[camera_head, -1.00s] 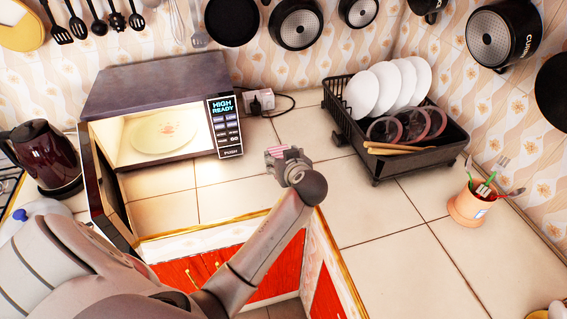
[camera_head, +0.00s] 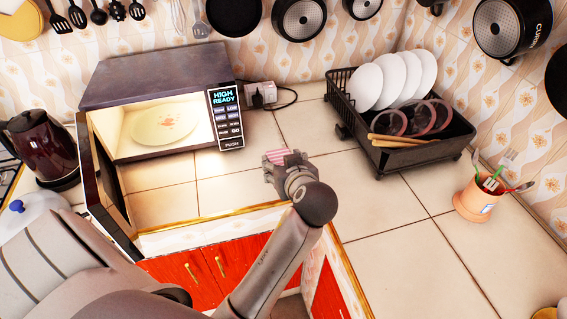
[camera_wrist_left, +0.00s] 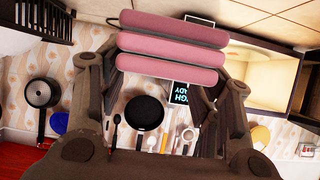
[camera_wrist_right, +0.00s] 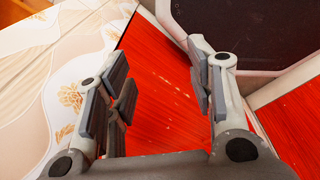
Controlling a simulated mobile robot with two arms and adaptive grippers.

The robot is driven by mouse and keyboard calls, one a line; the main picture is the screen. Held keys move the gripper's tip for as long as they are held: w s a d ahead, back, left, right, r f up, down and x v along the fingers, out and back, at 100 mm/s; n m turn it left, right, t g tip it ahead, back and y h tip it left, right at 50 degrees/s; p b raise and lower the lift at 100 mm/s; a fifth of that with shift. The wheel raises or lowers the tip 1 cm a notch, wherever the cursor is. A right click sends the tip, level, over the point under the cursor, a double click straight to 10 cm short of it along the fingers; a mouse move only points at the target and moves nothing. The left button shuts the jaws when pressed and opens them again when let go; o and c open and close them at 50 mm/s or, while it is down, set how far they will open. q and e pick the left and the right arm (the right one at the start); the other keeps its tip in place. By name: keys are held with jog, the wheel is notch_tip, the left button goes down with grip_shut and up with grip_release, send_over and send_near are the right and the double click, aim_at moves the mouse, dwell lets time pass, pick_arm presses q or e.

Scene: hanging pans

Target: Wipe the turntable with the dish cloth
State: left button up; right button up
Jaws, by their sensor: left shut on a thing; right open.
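The turntable (camera_head: 163,124) is a pale round plate with a reddish pattern, inside the lit, open microwave (camera_head: 150,82). The dish cloth (camera_head: 287,156) is pink and striped. My left gripper (camera_head: 281,166) is shut on it above the counter, in front and to the right of the microwave. In the left wrist view the folded cloth (camera_wrist_left: 172,48) sits between the fingers (camera_wrist_left: 165,85). My right gripper (camera_wrist_right: 160,90) is open and empty, near a red cabinet front; it is not in the head view.
The microwave door (camera_head: 103,180) stands open at the left, beside a dark red kettle (camera_head: 42,148). A black dish rack (camera_head: 420,150) with plates stands at the back right. A utensil cup (camera_head: 478,202) is at the right. Counter between microwave and rack is clear.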

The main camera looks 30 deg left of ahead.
pick_arm(q)
jog(key=shift+c, duration=1.4)
jog(key=shift+a, duration=0.15)
jog(key=w+a+f+m+t+h+p, duration=0.1)
jog(key=w+a+f+p, duration=0.1)
jog(key=a+p, duration=0.45)
jog(key=s+a+f+n+g+y+p, duration=0.1)
jog(key=s+a+p, duration=0.35)
jog(key=a, duration=0.75)
jog(key=s+a+p, duration=0.2)
jog(key=s+a, duration=0.5)
jog(key=a, duration=0.5)
jog(key=w+a+f+b, duration=0.1)
jog(key=w+a+b, duration=0.2)
jog(key=a, duration=0.3)
jog(key=w+a+f+b, duration=0.1)
jog(key=w+a+b, duration=0.3)
jog(key=w+a, duration=0.1)
jog(key=w+a+f+b, duration=0.2)
jog(key=w+a+b, duration=0.2)
jog(key=a, duration=0.3)
jog(key=shift+a+f, duration=0.1)
jog(key=shift+a, duration=0.2)
jog(key=shift+w+a+b, duration=0.4)
jog(key=shift+a+b, duration=0.15)
jog(key=shift+b, duration=0.35)
jog(key=shift+a, duration=0.15)
